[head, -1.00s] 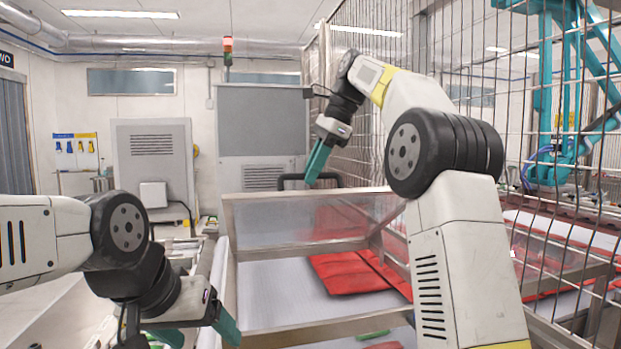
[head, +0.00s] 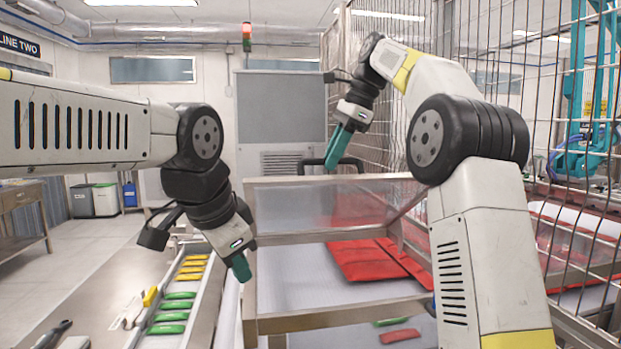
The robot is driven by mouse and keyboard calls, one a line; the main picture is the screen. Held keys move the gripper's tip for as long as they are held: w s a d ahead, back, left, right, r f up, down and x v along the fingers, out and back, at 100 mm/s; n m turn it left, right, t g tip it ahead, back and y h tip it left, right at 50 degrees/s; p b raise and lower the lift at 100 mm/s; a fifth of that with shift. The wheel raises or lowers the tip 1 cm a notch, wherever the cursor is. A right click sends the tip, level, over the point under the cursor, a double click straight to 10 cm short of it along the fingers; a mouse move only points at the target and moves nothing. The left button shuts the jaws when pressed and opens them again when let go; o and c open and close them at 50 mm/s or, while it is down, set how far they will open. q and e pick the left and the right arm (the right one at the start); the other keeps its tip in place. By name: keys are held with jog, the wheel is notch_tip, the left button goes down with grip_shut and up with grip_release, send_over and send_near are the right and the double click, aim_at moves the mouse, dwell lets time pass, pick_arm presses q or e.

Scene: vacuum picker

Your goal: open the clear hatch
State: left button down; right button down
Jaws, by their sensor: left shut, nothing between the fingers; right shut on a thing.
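The clear hatch (head: 293,209) is a see-through panel in a metal frame over a white conveyor bed (head: 300,281), with red packs (head: 362,261) behind and below it. A dark bar handle (head: 309,163) stands at the panel's far top edge. My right gripper (head: 333,163) is at that handle, its teal fingers pointing down and shut on it; the exact contact is partly hidden by the fingers. The hatch looks tilted, and how far it is open is hard to tell. My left gripper (head: 242,270) is shut and empty, pointing down beside the enclosure's left edge.
A narrow rack (head: 158,327) with several green and yellow tools lies left of the enclosure, below my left gripper. A wire mesh fence (head: 590,240) runs along the right. A grey cabinet (head: 281,110) stands behind. Open floor (head: 100,235) shows at left.

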pick_arm(q)
jog(key=w+d+r+m+y, duration=0.2)
jog(key=w+d+r+m, duration=0.3)
jog(key=r+m, duration=0.5)
pick_arm(e)
jog(key=shift+w+d+f, duration=0.1)
jog(key=shift+w+f, duration=0.1)
jog(key=shift+f, duration=0.05)
pick_arm(q)
jog(key=m, duration=1.4)
send_near(307, 180)
jog(key=s+f, duration=0.3)
jog(key=s, duration=0.2)
jog(key=shift+t+y, duration=0.3)
jog(key=shift+t, duration=0.1)
jog(key=w+f, duration=0.6)
jog(key=w, duration=0.1)
jog(key=shift+a, duration=0.2)
jog(key=shift+w+r, duration=0.2)
jog(key=shift+r, duration=0.1)
